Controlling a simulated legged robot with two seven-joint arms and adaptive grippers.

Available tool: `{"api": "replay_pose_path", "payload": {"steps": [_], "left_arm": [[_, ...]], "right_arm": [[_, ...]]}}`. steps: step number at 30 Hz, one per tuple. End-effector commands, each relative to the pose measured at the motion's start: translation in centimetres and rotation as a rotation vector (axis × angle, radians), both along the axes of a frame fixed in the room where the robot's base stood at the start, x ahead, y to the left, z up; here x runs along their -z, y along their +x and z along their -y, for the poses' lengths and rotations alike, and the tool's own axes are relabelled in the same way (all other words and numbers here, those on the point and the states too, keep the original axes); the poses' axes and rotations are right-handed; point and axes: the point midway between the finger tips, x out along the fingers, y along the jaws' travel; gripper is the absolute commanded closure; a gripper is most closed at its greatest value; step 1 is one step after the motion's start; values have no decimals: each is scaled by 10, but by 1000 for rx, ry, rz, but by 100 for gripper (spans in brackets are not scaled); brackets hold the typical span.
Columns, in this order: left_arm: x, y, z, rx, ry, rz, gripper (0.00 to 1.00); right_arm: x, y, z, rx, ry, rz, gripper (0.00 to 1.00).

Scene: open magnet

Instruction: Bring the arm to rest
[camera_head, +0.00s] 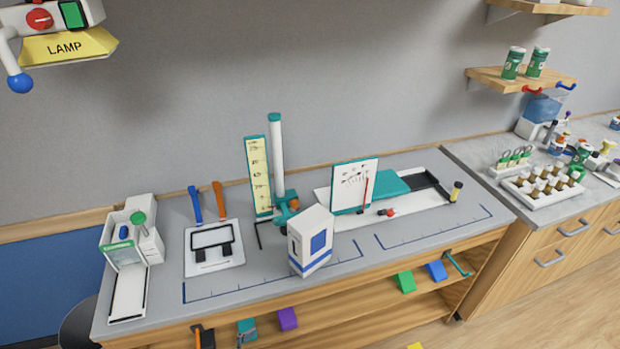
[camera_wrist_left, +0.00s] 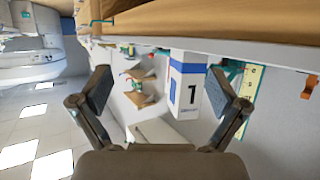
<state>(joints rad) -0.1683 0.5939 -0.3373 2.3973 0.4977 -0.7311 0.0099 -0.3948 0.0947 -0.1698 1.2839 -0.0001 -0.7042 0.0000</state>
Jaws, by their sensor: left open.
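My left gripper (camera_wrist_left: 162,92) shows in the left wrist view with its two dark fingers spread wide apart and nothing held between them. Beyond the fingers, apart from them as far as I can tell, a white box with a blue band and a "1" (camera_wrist_left: 190,92) appears. The head view shows neither gripper clearly. In the head view a white box with a blue panel (camera_head: 311,240) stands on the grey bench top (camera_head: 225,290).
On the bench are a white stand with a green knob (camera_head: 128,290), a yellow scale (camera_head: 258,175), a white board (camera_head: 354,185) and a teal block (camera_head: 395,184). A vial rack (camera_head: 541,200) stands on the right counter.

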Motion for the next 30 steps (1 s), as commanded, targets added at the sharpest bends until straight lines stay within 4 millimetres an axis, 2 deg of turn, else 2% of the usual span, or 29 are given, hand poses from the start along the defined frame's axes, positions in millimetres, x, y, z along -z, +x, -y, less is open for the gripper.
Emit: {"api": "replay_pose_path", "payload": {"steps": [5, 9, 12, 18, 26, 30], "left_arm": [[58, -31, -24, -145, 129, -216, 2], [102, -72, -53, -277, 242, -426, 2], [125, -105, -72, -359, 308, -573, 2], [154, -175, -102, -497, 411, -844, 2], [251, -162, -99, -480, 430, -874, 2], [315, -167, -98, -472, 439, -898, 2]], "right_arm": [[1, -4, 0, 0, 0, -5, 100], [1, -4, 0, 0, 0, -6, 100], [1, -4, 0, -1, 0, -6, 100], [1, -4, -1, -1, 1, -6, 100], [1, -5, -1, -2, 1, -7, 100], [1, -5, -1, -2, 1, -7, 100]]}}
